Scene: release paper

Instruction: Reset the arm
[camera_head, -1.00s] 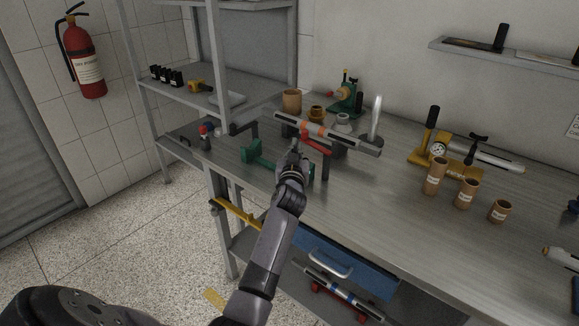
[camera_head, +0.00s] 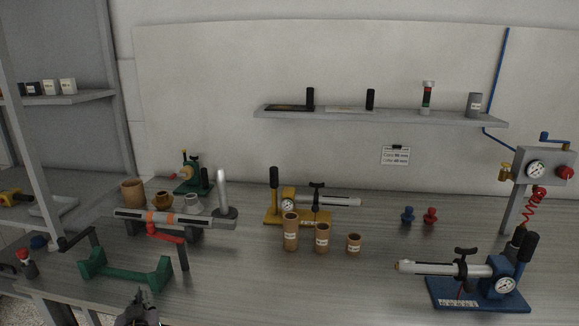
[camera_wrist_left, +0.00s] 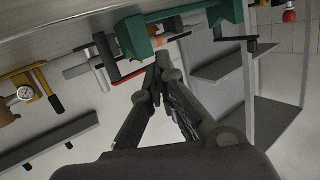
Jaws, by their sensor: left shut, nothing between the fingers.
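My left gripper (camera_head: 143,303) shows at the bottom edge of the head view, in front of the green stand on the workbench (camera_head: 230,285). In the left wrist view my left gripper (camera_wrist_left: 163,65) has its fingertips together with nothing between them. It is close to the green stand (camera_wrist_left: 137,38) and the red lever (camera_wrist_left: 130,74) but looks apart from both. The rest of the left arm is out of the head view. My right gripper is not in view.
The green stand (camera_head: 125,272) and a grey tube device with a red lever (camera_head: 175,218) stand at the bench's left. Several brown cylinders (camera_head: 290,232) and a yellow device (camera_head: 300,217) are central. A blue device (camera_head: 480,287) stands right. A shelf (camera_head: 380,114) hangs behind.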

